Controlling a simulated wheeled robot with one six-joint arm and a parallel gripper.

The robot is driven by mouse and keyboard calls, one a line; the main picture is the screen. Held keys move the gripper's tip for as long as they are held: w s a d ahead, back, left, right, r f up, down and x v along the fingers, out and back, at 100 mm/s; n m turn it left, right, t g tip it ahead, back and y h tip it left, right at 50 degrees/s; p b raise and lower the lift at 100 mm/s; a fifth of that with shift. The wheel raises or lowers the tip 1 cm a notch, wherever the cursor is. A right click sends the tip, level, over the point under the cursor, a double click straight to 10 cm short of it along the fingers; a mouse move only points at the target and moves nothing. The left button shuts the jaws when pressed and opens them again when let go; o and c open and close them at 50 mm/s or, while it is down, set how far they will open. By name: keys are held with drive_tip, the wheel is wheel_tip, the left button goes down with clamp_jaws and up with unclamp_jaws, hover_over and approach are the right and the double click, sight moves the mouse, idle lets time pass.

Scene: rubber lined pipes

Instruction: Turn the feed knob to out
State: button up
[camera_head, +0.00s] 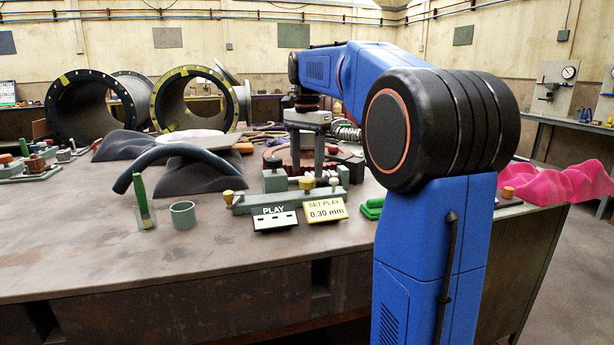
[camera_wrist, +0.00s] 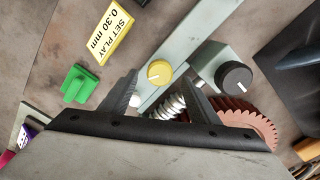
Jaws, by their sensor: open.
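A yellow round knob (camera_wrist: 159,72) with a pointer mark sits on the grey-green fixture bar (camera_wrist: 207,32) in the wrist view. No label shows which one is the feed knob. My gripper (camera_wrist: 160,80) is open and empty, its fingers either side of the yellow knob's near edge in the picture; contact cannot be told. A pale worm screw (camera_wrist: 170,107) and a reddish toothed wheel (camera_wrist: 252,122) lie partly hidden behind the fingers. In the head view my gripper (camera_head: 308,172) points down over the fixture (camera_head: 270,205).
The yellow SET PLAY 0.30 mm card (camera_head: 325,209) and the black PLAY card (camera_head: 275,218) stand at the fixture's front. A green block (camera_head: 373,208) is to the right. A grey cup (camera_head: 183,214) and a dark curved hose (camera_head: 185,153) are left. The front-left bench top is clear.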

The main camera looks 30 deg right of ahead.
sight(307, 179)
drive_tip(key=shift+f, duration=1.75)
drive_tip(key=shift+c, duration=0.4)
drive_tip(key=c, duration=1)
drive_tip(key=shift+n, duration=0.4)
